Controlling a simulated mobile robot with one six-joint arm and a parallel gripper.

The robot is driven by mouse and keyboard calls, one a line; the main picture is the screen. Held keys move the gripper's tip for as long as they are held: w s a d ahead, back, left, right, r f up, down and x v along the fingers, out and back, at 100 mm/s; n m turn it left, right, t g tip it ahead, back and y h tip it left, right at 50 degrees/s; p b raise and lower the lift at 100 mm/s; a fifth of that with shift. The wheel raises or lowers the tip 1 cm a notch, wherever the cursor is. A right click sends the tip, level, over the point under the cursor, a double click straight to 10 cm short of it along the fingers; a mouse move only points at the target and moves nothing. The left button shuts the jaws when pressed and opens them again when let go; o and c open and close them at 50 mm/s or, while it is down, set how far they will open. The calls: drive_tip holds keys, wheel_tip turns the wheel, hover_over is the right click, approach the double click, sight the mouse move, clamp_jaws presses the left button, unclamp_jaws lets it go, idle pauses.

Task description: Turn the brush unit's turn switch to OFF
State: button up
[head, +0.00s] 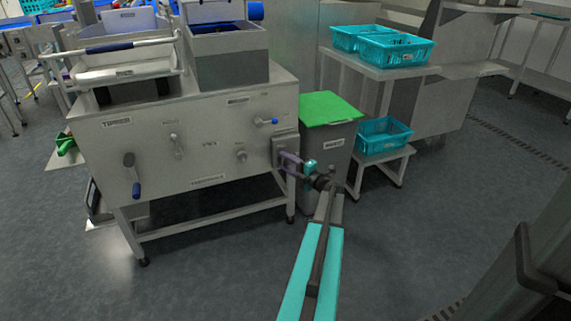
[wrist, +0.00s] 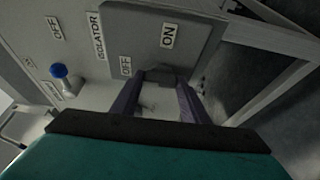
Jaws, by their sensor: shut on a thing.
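The brush unit (head: 215,118) is a steel cabinet on legs at left centre in the head view. A grey switch box (head: 279,147) sits at the right end of its front panel. In the wrist view the box plate (wrist: 140,38) carries OFF and ON labels, with an ISOLATOR label beside it. My gripper (head: 292,163) reaches the box, its purple fingers, also in the wrist view (wrist: 160,82), shut on the dark turn switch (wrist: 168,72). The fingers hide part of the switch, and I cannot tell which label it points to.
A blue-tipped lever (head: 268,121) sits above left of the box; it also shows in the wrist view (wrist: 62,74). A bin with a green lid (head: 330,110) stands close right of the box. A teal crate (head: 384,134) rests on a low stool. Floor is open in front.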

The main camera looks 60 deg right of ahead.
drive_tip(key=o, duration=1)
drive_tip(key=shift+w+a, duration=0.1)
drive_tip(key=shift+w, duration=0.05)
drive_tip(key=shift+o, duration=0.3)
drive_tip(key=shift+s, duration=0.25)
drive_tip(key=p+v, duration=0.3)
drive_tip(key=v, duration=1)
drive_tip(key=shift+s, duration=0.25)
